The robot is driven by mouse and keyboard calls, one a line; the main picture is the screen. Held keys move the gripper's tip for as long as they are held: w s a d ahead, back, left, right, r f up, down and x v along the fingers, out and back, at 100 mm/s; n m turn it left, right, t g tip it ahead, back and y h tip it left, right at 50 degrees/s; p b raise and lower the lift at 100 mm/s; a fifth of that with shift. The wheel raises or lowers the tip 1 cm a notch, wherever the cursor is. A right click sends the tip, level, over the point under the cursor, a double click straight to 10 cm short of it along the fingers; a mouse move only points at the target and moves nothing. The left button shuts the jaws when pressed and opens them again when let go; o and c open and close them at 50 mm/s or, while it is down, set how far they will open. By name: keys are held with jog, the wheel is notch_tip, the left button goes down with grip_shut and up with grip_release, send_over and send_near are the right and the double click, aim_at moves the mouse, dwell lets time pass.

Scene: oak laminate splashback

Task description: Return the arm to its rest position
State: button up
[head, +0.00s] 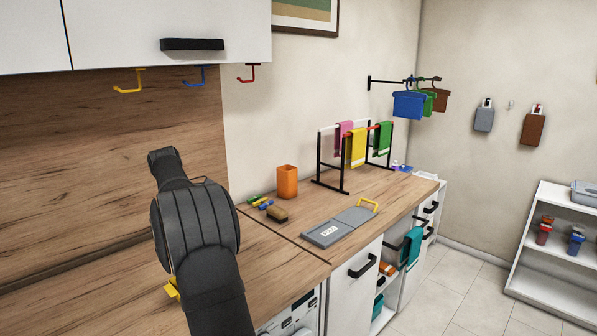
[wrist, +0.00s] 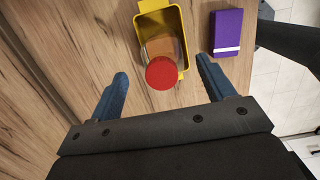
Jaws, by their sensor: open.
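My arm (head: 195,225) rises at the left of the head view, in front of the oak splashback and counter. My gripper is not clearly visible there. In the wrist view my gripper (wrist: 162,66) is open, its two blue fingers wide apart with nothing between them touching either one. Beyond the fingertips stands a yellow bin (wrist: 178,22) on the wooden counter. A brown item with a round red top (wrist: 161,73) is in or over the bin; its depth is hard to judge. A bit of yellow (head: 172,288) shows beside my arm in the head view.
A purple box (wrist: 226,32) with a white band lies right of the bin, near the counter edge. Hooks (head: 129,82) hang under the white cabinet (head: 165,25). An orange cup (head: 287,182), a brush (head: 277,216), a grey clipboard-like board (head: 338,226) and a towel rack (head: 345,172) stand farther right.

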jog(key=s+d+r, duration=0.1)
jog(key=d+r, duration=0.6)
jog(key=d, duration=0.5)
jog(key=s+a+f, duration=0.1)
jog(key=s+a, duration=0.8)
jog(key=s, duration=0.3)
jog(key=s+a, duration=0.9)
jog(key=s, duration=0.3)
jog(key=s+a+f, duration=0.2)
jog(key=a+f, duration=0.2)
jog(key=a, duration=0.2)
jog(key=shift+s+a+n, duration=0.15)
jog(key=shift+a+n, duration=0.15)
jog(key=shift+f, duration=0.1)
